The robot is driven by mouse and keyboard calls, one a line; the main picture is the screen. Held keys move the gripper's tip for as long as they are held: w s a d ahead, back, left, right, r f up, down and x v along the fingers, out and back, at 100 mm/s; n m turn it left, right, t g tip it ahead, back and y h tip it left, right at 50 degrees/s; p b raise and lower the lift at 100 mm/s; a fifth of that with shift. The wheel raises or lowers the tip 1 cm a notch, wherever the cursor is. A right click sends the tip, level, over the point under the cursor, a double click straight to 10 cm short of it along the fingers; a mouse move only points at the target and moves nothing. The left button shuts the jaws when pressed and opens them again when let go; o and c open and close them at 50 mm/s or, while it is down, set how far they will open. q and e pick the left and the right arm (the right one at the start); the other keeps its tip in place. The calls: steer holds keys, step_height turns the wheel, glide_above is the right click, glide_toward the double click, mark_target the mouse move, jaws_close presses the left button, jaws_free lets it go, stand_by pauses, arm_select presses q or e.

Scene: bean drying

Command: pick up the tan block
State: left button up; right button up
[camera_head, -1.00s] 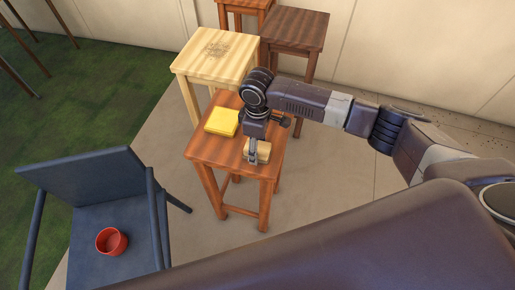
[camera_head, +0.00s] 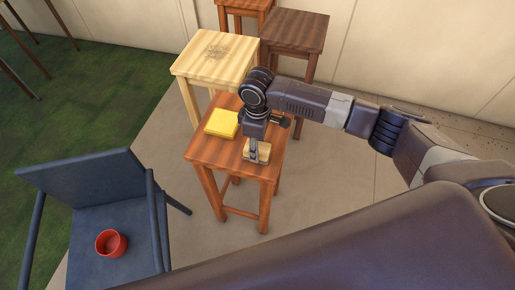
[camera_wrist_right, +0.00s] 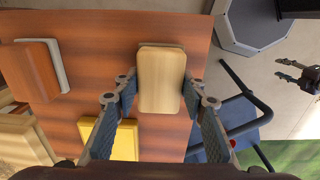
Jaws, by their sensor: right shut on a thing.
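The tan block (camera_head: 262,153) is at the front right of the reddish-brown stool top (camera_head: 208,152). In the right wrist view, the tan block (camera_wrist_right: 161,80) lies between the fingers of my right gripper (camera_wrist_right: 160,92). My right gripper (camera_head: 254,154) points down and is shut on the block, one finger on each side. I cannot tell whether the block touches the stool. My left gripper (camera_wrist_right: 284,71) appears small at the right of the wrist view, its fingers apart and empty; it is outside the head view.
A yellow square piece (camera_head: 221,122) lies on the same stool, left of my gripper. An orange-brown block (camera_wrist_right: 32,72) shows in the wrist view. A pale stool (camera_head: 215,55) and dark stool (camera_head: 297,29) stand behind. A blue-grey chair (camera_head: 85,178) holds a red cup (camera_head: 111,243).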

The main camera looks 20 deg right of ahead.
step_height(320, 180, up, 20)
steer(key=b, duration=0.2)
steer(key=shift+f, duration=0.25)
